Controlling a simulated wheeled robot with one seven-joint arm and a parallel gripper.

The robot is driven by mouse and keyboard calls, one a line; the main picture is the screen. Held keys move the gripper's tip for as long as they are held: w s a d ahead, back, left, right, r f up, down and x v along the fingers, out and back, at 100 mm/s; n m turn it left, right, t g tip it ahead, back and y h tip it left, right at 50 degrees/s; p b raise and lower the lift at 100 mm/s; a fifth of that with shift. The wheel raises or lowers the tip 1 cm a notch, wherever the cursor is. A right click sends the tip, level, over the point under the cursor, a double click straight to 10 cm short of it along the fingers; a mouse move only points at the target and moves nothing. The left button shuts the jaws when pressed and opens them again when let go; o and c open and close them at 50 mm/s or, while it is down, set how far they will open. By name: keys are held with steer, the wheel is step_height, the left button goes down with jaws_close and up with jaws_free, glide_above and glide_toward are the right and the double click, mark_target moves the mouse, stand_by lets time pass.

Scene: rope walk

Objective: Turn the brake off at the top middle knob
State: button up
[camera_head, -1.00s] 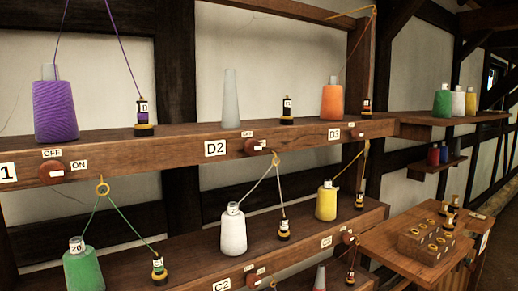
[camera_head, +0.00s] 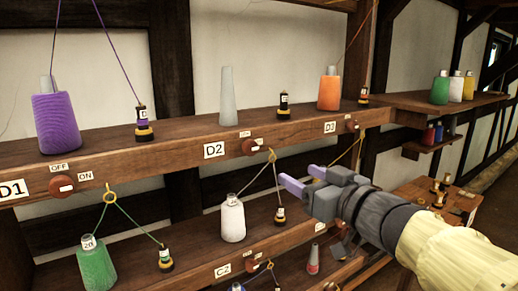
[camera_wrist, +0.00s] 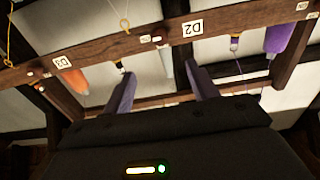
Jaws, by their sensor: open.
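The top middle knob (camera_head: 250,147) is a round red-brown knob on the front of the upper beam, right of the D2 label (camera_head: 213,151). A small OFF label sits above it. A white mark shows at its right side; its exact setting is too small to read. My gripper (camera_head: 303,178) is open and empty, with purple fingers. In the head view it is right of and below the knob, apart from it. In the wrist view, turned upside down, the fingers (camera_wrist: 160,82) point toward the beam with the D2 label (camera_wrist: 192,27).
Left knob D1 (camera_head: 62,187) and right knob D3 (camera_head: 352,126) sit on the same upper beam (camera_head: 180,152). A grey cone (camera_head: 228,95) and a dark bobbin (camera_head: 284,105) stand above. A white cone (camera_head: 232,218) stands on the lower shelf, its thread passing through a yellow ring (camera_head: 272,156).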

mark_target(252, 150)
steer(key=p+x, duration=0.2)
steer(key=x, duration=1.5)
steer(key=shift+w+a+p, duration=0.2)
steer(key=shift+p, duration=0.15)
steer(key=shift+c, duration=0.2)
steer(key=c, duration=0.9)
